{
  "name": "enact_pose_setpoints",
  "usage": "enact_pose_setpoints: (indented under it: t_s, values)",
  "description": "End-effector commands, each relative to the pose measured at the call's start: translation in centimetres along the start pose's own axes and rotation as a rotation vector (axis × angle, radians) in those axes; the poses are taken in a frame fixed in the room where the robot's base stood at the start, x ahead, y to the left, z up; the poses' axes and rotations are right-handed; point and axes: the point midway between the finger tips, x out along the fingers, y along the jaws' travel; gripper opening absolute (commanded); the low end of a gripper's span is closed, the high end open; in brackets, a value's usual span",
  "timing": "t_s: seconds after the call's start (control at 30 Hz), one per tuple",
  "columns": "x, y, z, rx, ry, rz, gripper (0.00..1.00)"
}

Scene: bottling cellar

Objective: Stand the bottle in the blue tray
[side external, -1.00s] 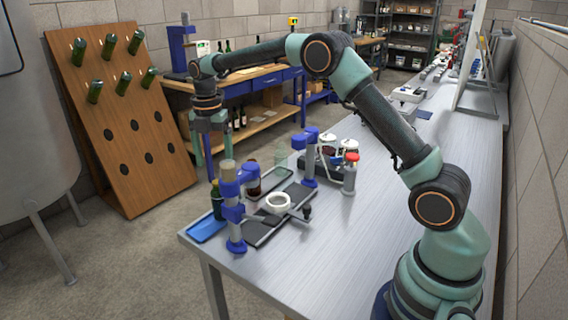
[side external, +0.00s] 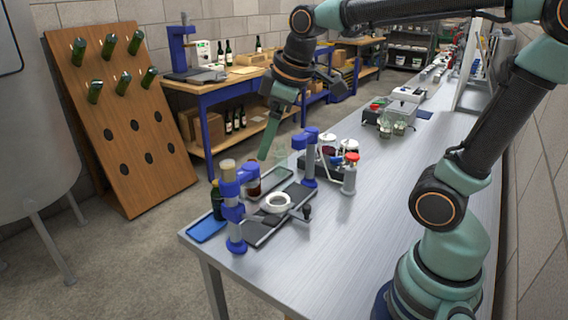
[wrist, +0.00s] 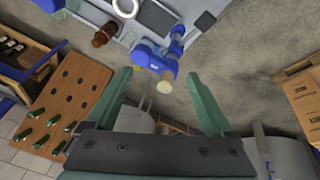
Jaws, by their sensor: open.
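A dark green bottle (side external: 217,199) stands upright at the far end of the blue tray (side external: 207,230), beside the blue bench press (side external: 231,190). Whether its base is inside the tray or just behind it cannot be told. A brown bottle (side external: 253,181) stands right of the press; it also shows in the wrist view (wrist: 105,34). My gripper (side external: 302,124) is open and empty, raised above the far side of the bench, clear of both bottles. In the wrist view my two green fingers (wrist: 158,78) are spread wide with nothing between them. I cannot make out the green bottle there.
A wooden rack (side external: 118,120) with several bottles stands beyond the bench. The right bench surface (side external: 365,215) is clear.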

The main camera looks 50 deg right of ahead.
Motion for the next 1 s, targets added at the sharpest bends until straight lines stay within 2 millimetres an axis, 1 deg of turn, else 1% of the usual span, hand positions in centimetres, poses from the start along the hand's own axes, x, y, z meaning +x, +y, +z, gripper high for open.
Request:
enact_pose_setpoints:
  t_s: [0.03,0.13,0.23,0.33,0.5,1.0]
  values:
    - [-0.3,-0.7,1.2,0.082,0.025,0.011,0.87]
    - [-0.3,-1.8,3.1,0.242,0.062,0.021,0.87]
    - [-0.1,-2.6,4.5,0.362,0.091,0.025,0.87]
    - [0.2,-3.0,5.3,0.437,0.109,0.026,0.87]
    - [0.4,-3.3,5.8,0.478,0.116,0.025,0.87]
    - [0.3,-3.2,5.7,0.475,0.115,0.025,0.87]
